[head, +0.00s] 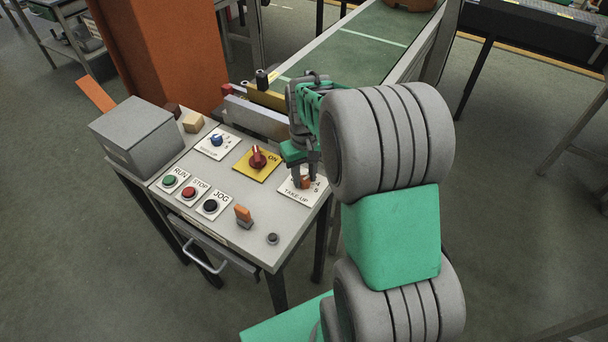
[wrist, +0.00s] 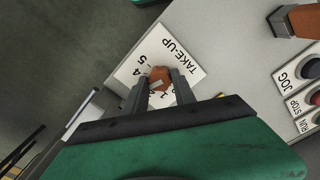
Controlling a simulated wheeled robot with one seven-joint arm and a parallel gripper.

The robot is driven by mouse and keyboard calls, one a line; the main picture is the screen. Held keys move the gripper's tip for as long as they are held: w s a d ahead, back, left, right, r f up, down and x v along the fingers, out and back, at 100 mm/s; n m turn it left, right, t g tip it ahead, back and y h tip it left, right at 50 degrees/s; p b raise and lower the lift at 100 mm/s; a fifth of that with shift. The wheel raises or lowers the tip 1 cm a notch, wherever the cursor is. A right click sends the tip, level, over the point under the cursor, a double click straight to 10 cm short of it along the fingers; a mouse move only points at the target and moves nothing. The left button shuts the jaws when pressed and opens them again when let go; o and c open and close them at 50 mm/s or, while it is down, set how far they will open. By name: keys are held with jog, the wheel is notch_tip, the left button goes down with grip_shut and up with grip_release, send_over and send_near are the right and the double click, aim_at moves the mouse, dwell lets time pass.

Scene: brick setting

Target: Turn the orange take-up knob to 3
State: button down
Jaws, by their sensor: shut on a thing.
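The orange take-up knob (head: 305,182) stands on a white plate marked TAKE-UP (head: 291,195) at the right side of the grey panel. My gripper (head: 304,178) comes down on it from above and is shut on it. In the wrist view the orange knob (wrist: 159,78) sits between the two dark fingers of my gripper (wrist: 160,83), one on each side. A light pointer mark shows on the knob's lower left part. The plate (wrist: 150,48) shows 4 and 5 at left and part of 1 below; the other numbers are mostly hidden by the fingers.
The panel also carries a red knob on a yellow plate (head: 257,158), a blue knob (head: 216,140), RUN, STOP and JOG buttons (head: 189,193), and an orange-topped switch (head: 243,215). A grey box (head: 136,137) stands at left. A green conveyor (head: 365,45) runs behind.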

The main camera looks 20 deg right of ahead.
aim_at(304, 179)
dwell(0.4)
jog(key=c, duration=1)
grip_release()
jog(key=shift+c, duration=0.2)
notch_tip(304, 179, up, 8)
jog(key=shift+f, duration=0.1)
